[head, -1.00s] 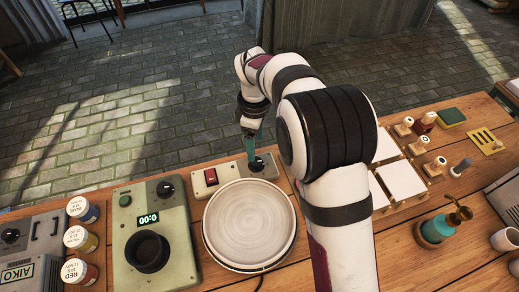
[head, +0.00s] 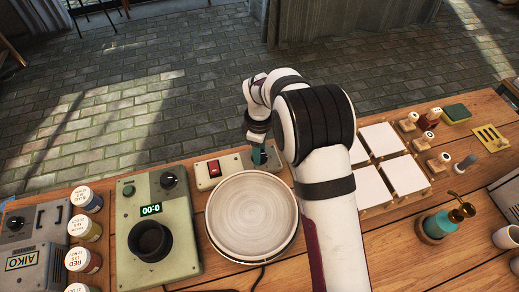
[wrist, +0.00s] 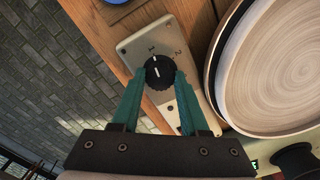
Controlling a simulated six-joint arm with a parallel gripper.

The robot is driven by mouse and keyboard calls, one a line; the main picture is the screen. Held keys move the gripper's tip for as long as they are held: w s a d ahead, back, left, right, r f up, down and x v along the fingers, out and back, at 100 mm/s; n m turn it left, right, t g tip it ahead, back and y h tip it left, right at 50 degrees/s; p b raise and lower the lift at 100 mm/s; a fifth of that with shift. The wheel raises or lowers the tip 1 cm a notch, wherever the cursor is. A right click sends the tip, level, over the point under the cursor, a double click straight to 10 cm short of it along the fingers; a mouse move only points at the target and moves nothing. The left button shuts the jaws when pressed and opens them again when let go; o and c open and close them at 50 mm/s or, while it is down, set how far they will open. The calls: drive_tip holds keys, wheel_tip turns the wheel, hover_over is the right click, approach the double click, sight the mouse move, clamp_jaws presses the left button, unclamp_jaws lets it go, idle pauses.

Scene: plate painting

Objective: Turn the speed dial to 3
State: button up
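The speed dial (wrist: 157,70) is a black ribbed knob with a white pointer line on a pale control box (wrist: 135,45). In the wrist view its pointer is turned toward the printed 1, with the 2 to the right; I cannot make out a 3. My gripper (head: 259,158) is down at the dial, behind the plate. In the wrist view its teal fingers (wrist: 160,78) stand on either side of the knob, very close to it. I cannot tell whether they press on it. In the head view the gripper and arm mostly hide the dial.
The round plate (head: 252,212) sits just in front of the control box, which also carries a red switch (head: 214,168). A green timer device (head: 183,245) stands to the left, with paint jars (head: 88,230) beyond it. White tiles (head: 402,183) lie right of my arm.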

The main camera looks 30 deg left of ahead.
clamp_jaws()
drive_tip(key=shift+m, duration=0.3)
drive_tip(key=m, duration=0.5)
drive_tip(key=shift+m, duration=0.3)
drive_tip(key=m, duration=1.1)
drive_tip(key=shift+m, duration=0.4)
drive_tip(key=m, duration=0.5)
drive_tip(key=shift+m, duration=0.6)
